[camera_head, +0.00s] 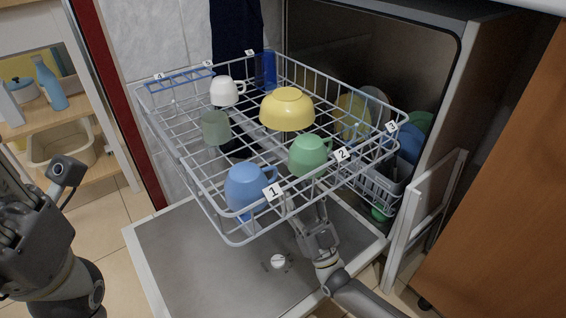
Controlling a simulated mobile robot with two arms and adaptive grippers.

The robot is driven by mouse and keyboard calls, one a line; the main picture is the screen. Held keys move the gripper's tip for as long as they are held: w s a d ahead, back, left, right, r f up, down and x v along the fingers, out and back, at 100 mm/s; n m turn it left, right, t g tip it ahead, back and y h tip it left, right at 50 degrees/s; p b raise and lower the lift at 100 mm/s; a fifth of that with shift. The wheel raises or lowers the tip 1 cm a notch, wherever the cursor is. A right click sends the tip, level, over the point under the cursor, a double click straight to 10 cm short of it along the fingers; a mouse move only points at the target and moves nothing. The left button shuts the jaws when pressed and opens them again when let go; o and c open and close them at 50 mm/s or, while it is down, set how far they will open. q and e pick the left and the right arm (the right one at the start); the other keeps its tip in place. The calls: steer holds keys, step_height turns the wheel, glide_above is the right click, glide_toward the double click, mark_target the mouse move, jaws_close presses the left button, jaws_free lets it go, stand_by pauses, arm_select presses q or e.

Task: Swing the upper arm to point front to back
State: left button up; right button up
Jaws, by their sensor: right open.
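The upper rack (225,232) of the dishwasher is pulled out over the lowered door, and wire mesh and dishes cover what lies below it. I cannot clearly make out the upper spray arm; a dark shape shows through the wires near the rack's middle, but I cannot tell what it is. My right gripper (312,216) is open under the rack's front right part, pointing up and inward, its fingertips partly hidden by the wires. My left arm is at the left edge, away from the rack; its fingers cannot be made out.
The rack holds a yellow bowl (287,109), a blue mug (246,188), a green mug (309,154), a white cup (225,91) and a grey-green cup (216,128). The open door (200,275) lies below. The lower basket (377,187) holds dishes. A wooden panel (500,220) stands right.

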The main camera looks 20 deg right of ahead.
steer(key=b+x, duration=0.1)
steer(key=x, duration=0.7)
steer(key=shift+b, duration=0.3)
jaws_close()
